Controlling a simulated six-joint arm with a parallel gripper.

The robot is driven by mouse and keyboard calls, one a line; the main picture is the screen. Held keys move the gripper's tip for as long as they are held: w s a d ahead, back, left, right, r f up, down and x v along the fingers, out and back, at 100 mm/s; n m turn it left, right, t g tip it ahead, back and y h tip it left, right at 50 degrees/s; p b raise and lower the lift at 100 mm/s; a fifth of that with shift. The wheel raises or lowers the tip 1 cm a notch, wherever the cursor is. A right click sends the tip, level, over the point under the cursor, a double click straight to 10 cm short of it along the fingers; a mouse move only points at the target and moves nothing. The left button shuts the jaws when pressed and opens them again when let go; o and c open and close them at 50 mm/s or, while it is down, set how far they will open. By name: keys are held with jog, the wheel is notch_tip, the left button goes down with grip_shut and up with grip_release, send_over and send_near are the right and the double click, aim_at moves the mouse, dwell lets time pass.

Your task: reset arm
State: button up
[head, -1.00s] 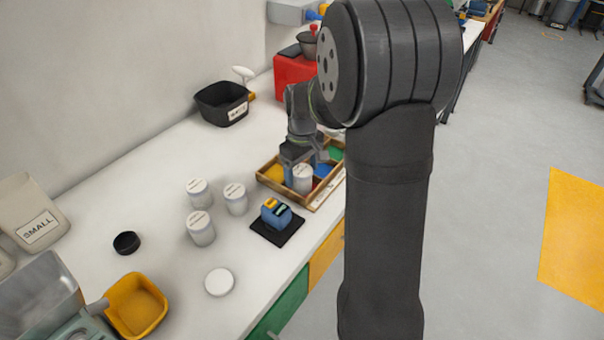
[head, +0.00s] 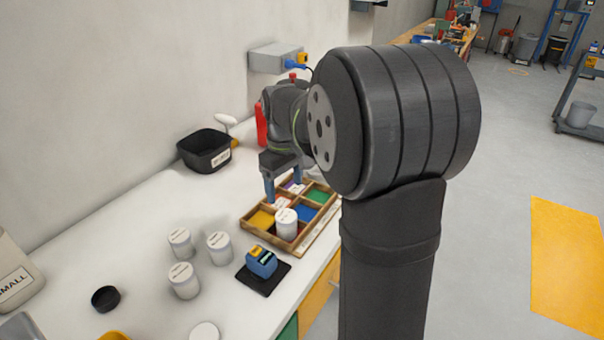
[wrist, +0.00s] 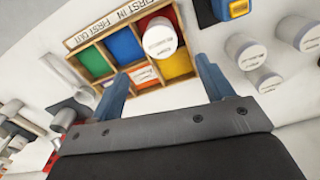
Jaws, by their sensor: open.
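My gripper (head: 284,182) is open and empty, with its blue fingers above the back edge of a wooden sorting tray (head: 247,227). In the wrist view the two fingers of my gripper (wrist: 162,88) are spread wide with nothing between them. The tray has coloured compartments of yellow, blue, green and others, and the wrist view shows "FIRST IN FIRST OUT" on its edge (wrist: 98,26). A white lidded jar (head: 286,224) stands in a front compartment of the tray, apart from the fingers; it also shows in the wrist view (wrist: 160,38).
Several white jars (head: 219,248) stand left of the tray. A blue device on a black pad (head: 262,265) sits in front of it. A black bin (head: 205,151) is at the wall, and a grey wall box (head: 276,58) hangs behind my arm. Bare counter lies between bin and jars.

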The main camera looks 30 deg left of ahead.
aim_at(286, 215)
jog(key=shift+f, duration=4.3)
jog(key=shift+f, duration=0.1)
jog(key=shift+f, duration=1.5)
jog(key=shift+r, duration=0.3)
notch_tip(286, 215, up, 3)
jog(key=shift+r, duration=0.2)
jog(key=w+d+r, duration=0.3)
jog(key=d+r, duration=0.4)
jog(key=d, duration=0.4)
jog(key=s+a+f, duration=0.1)
jog(key=s+f, duration=0.1)
jog(key=s, duration=1.8)
jog(key=s+a+f, duration=0.5)
jog(key=s+a, duration=0.1)
jog(key=a, duration=0.1)
